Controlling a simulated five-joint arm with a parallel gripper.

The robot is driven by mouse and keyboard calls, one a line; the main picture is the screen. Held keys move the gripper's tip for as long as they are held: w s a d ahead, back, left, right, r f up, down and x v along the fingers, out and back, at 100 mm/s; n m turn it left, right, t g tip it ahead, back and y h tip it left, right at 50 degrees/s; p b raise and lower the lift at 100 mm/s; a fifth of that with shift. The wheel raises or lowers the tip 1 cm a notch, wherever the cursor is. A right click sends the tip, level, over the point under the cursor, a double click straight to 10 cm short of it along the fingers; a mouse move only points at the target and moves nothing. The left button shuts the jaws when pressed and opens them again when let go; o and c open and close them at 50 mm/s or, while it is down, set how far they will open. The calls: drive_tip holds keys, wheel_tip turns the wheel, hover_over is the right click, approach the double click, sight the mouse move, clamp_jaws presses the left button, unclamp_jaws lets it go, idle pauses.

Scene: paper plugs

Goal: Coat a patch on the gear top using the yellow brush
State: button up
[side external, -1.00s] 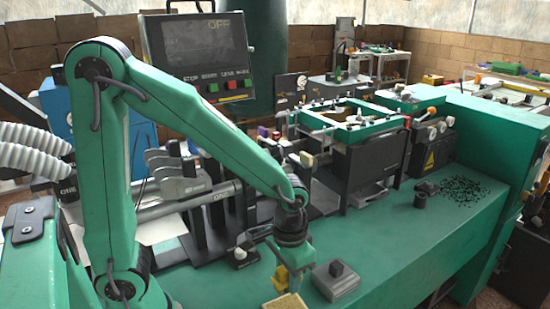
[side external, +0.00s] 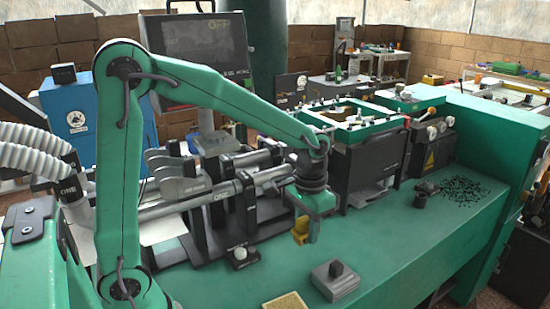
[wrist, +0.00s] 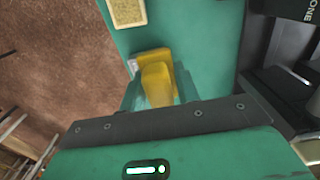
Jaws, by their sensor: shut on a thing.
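My gripper (side external: 308,212) is shut on the yellow brush (side external: 300,231) and holds it above the green bench top. In the wrist view the brush (wrist: 157,82) sits between the fingers of my gripper (wrist: 150,95). Its lower end points down, and the gap to the bench is hard to judge. I cannot pick out the gear with certainty. A small dark cylindrical piece (side external: 420,200) stands on the bench to the right, too small to identify.
A yellow speckled pad (side external: 285,302) lies at the front edge; it also shows in the wrist view (wrist: 127,12). A grey block (side external: 335,280) stands beside it. Black machinery (side external: 375,165) stands behind. Black granules (side external: 462,190) lie at right. The green bench (side external: 420,250) is clear at right front.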

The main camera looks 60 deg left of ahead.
drive_tip(key=w+a+r, duration=0.3)
drive_tip(key=a, duration=0.1)
drive_tip(key=shift+w+r, duration=0.2)
drive_tip(key=shift+r, duration=0.1)
drive_tip(key=s+a+r+n, duration=0.2)
drive_tip(key=a+r, duration=0.3)
drive_tip(key=a, duration=0.2)
drive_tip(key=s+a+r+n, duration=0.2)
drive_tip(key=a+r, duration=0.3)
drive_tip(key=a, duration=0.3)
drive_tip(key=s+a+r+n, duration=0.3)
drive_tip(key=a+r, duration=0.2)
drive_tip(key=a, duration=0.3)
drive_tip(key=shift+s+a+r, duration=0.25)
drive_tip(key=shift+s, duration=0.15)
drive_tip(key=s+a+r+n, duration=0.2)
drive_tip(key=s+a+r, duration=0.2)
drive_tip(key=s, duration=0.1)
drive_tip(key=shift+s+a+r, duration=0.25)
drive_tip(key=shift+s+r, duration=0.05)
drive_tip(key=shift+s, duration=0.1)
drive_tip(key=shift+f, duration=0.1)
